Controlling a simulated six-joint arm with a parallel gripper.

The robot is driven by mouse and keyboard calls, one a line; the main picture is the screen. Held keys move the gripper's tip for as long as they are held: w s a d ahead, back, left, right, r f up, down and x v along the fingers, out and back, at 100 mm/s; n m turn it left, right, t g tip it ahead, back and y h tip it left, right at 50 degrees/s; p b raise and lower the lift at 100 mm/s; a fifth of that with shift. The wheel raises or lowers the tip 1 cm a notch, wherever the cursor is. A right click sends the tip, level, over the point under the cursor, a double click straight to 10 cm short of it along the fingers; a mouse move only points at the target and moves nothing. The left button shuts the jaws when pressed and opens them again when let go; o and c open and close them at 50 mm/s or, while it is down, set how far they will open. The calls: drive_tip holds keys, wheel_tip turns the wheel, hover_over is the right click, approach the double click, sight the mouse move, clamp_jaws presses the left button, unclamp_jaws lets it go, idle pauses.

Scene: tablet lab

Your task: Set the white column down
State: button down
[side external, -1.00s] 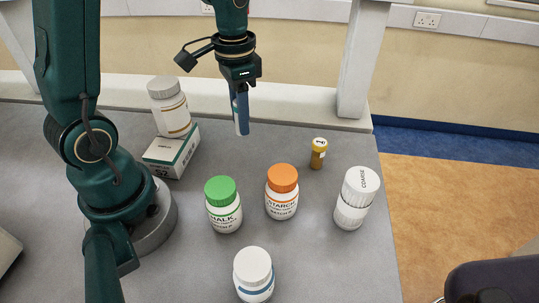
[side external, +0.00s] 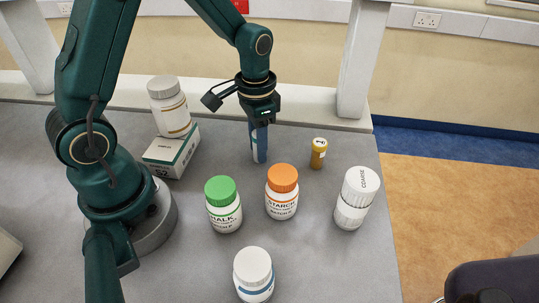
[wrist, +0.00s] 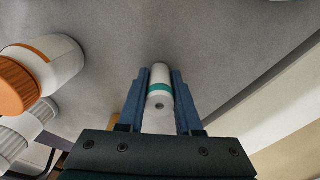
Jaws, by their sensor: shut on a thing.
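The white column (wrist: 160,82), a slim white cylinder with a green band, sits between the two blue fingers of my gripper (wrist: 156,100) in the wrist view. My gripper is shut on it, with a finger on each side. In the side external view my gripper (side external: 259,148) points down over the back of the grey table, and the fingers hide most of the column. I cannot tell whether its lower end touches the table.
An orange-capped bottle (side external: 282,193) and a small amber vial (side external: 318,154) stand near my gripper. A green-capped bottle (side external: 223,205), a white bottle (side external: 254,275) and a tall white jar (side external: 356,199) stand farther forward. A box (side external: 172,152) bears a white bottle (side external: 169,107) at left.

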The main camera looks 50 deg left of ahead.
drive_tip(key=c, duration=0.6)
unclamp_jaws()
wheel_tip(320, 180, up, 11)
drive_tip(key=shift+r, duration=0.2)
drive_tip(key=shift+s+r, duration=0.15)
drive_tip(key=shift+r, duration=0.4)
drive_tip(key=s+d+r+n+t, duration=0.1)
drive_tip(key=s+d+t, duration=0.1)
drive_tip(key=s, duration=0.3)
drive_tip(key=s+d+r+n+t, duration=0.1)
drive_tip(key=s+t, duration=0.2)
drive_tip(key=s, duration=0.2)
drive_tip(key=shift+s+d+t, duration=0.15)
drive_tip(key=shift+d+t, duration=0.15)
drive_tip(key=shift+d, duration=0.1)
